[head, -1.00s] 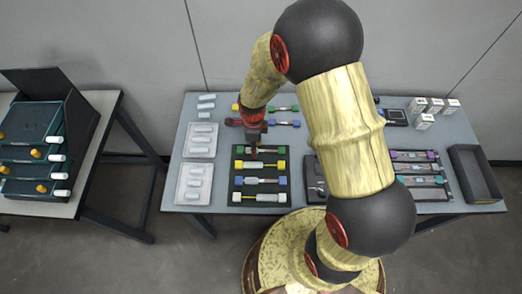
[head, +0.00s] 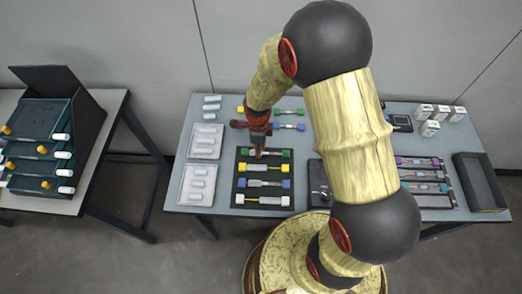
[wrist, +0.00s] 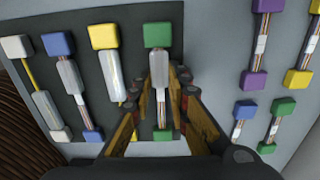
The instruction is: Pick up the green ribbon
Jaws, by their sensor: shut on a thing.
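The green ribbon has a green block at each end and a pale sleeve in its middle. In the wrist view the green ribbon (wrist: 158,68) lies between my fingers, its far green block beyond the fingertips and its near one between the finger bases. My gripper (wrist: 168,88) is shut on it. In the head view my gripper (head: 259,153) is over the back row of the black tray (head: 240,206), where the green ribbon (head: 281,153) shows partly behind the fingers. I cannot tell whether it is lifted clear of the tray.
Yellow (wrist: 109,72), blue and white ribbons lie beside it in the tray. Another green ribbon (head: 290,112) lies behind the tray. White trays (head: 187,203) of sleeves stand at left. A splicer (head: 318,183) and a rack of ribbons (head: 420,172) are at right.

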